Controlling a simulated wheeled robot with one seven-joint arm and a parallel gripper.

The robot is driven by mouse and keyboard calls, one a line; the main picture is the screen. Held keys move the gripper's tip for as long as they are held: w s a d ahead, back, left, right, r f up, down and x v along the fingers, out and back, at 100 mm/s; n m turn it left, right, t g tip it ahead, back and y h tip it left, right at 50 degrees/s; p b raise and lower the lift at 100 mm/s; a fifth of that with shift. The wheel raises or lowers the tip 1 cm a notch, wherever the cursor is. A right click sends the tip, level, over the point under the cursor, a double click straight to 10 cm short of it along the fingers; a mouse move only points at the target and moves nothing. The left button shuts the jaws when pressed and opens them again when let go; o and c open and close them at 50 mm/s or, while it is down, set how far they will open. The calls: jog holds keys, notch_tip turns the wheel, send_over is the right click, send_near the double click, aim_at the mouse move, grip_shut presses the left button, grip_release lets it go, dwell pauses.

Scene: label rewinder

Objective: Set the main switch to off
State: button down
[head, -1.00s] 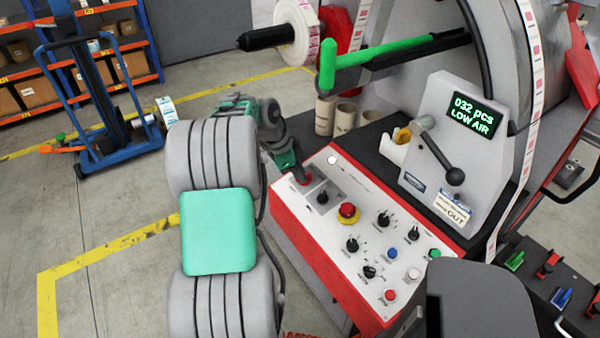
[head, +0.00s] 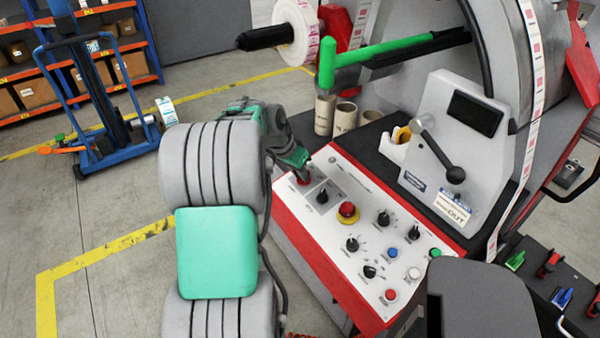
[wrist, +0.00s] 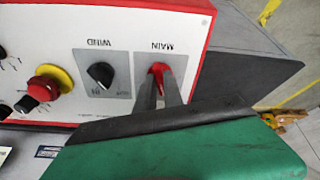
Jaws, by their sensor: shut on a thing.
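The main switch is a red rotary knob (wrist: 158,69) on a grey plate labelled MAIN, which appears upside down in the wrist view. My gripper (wrist: 160,82) is shut on this knob, with one finger on each side of it. The fingers partly cover the knob, so its pointer direction cannot be read. In the head view the red main switch (head: 305,182) sits at the panel's far left corner, mostly hidden by my gripper. The display (head: 475,113) on the grey housing is dark, and the small lamp (head: 333,160) near the switch looks grey.
The black WIND selector (wrist: 101,74) is right beside the main switch. A red emergency button on a yellow base (head: 348,211) and several knobs and buttons share the panel (head: 335,240). Cardboard cores (head: 345,118) stand behind it.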

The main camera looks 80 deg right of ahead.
jog(key=shift+n, duration=1.2)
jog(key=c, duration=1.5)
grip_release()
jog(key=shift+o, duration=0.2)
jog(key=v, duration=0.7)
jog(key=shift+a+r, duration=0.2)
jog(key=shift+r, duration=0.2)
jog(key=shift+s, duration=0.15)
